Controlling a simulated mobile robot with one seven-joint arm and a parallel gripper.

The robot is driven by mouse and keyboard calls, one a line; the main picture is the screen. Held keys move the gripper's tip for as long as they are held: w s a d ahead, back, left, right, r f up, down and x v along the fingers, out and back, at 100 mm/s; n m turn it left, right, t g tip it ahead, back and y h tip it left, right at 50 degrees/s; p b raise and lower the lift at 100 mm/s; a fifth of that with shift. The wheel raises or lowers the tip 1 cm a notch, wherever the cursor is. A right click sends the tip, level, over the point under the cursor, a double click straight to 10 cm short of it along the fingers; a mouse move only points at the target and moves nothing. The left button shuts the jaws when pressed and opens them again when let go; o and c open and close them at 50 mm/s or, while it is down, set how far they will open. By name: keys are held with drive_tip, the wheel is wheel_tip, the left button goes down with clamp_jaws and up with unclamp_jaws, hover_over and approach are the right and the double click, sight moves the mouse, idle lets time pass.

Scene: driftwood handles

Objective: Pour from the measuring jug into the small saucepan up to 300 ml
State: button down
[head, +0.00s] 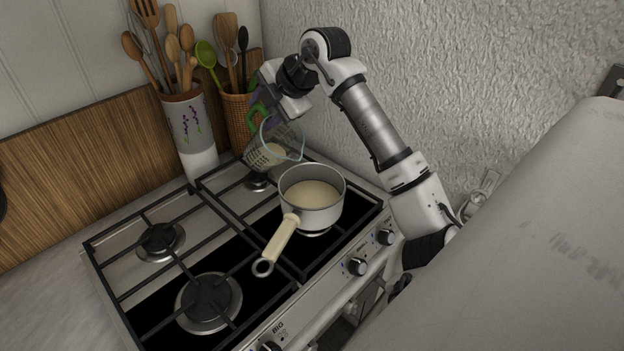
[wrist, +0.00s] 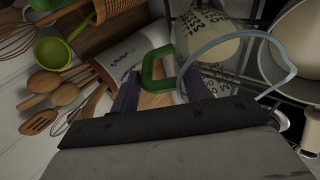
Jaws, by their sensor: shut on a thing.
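The measuring jug (head: 283,142) is clear, with printed marks and a green handle, and holds some pale creamy liquid low inside. It is held tilted above the hob, just behind and left of the saucepan. My gripper (head: 262,104) is shut on the jug's green handle; in the wrist view the green handle (wrist: 150,69) lies between the fingers (wrist: 157,92) and the jug (wrist: 225,50) is just beyond them. The small saucepan (head: 313,213) stands on a burner with pale liquid in it and its cream handle pointing to the front left. No stream between jug and pan is visible.
A white utensil pot (head: 191,130) and a wicker holder (head: 238,122) with wooden spoons stand behind the hob, close to my gripper. The other front burner (head: 209,301) and left burner (head: 160,239) are bare. A textured wall (head: 450,75) rises at the right.

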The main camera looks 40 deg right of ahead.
sight(250, 115)
drive_tip(key=w+f+g, duration=0.1)
drive_tip(key=w+g, duration=0.1)
drive_tip(key=w+f+g, duration=0.1)
drive_tip(key=shift+w+a+f, duration=0.2)
drive_tip(key=shift+w+f, duration=0.1)
drive_tip(key=shift+w, duration=0.05)
drive_tip(key=shift+w+f+g, duration=0.2)
drive_tip(key=shift+w+g, duration=0.2)
drive_tip(key=shift+w, duration=0.1)
drive_tip(key=shift+w+f+g, duration=0.15)
drive_tip(key=shift+w+g, duration=0.25)
drive_tip(key=shift+w, duration=0.05)
drive_tip(key=shift+w+a+f+g+h, duration=0.15)
drive_tip(key=shift+w+f+g, duration=0.25)
drive_tip(key=shift+w+g, duration=0.5)
drive_tip(key=shift+w+f+g+h, duration=0.25)
drive_tip(key=shift+w+f+g, duration=0.15)
drive_tip(key=shift+w+g, duration=0.45)
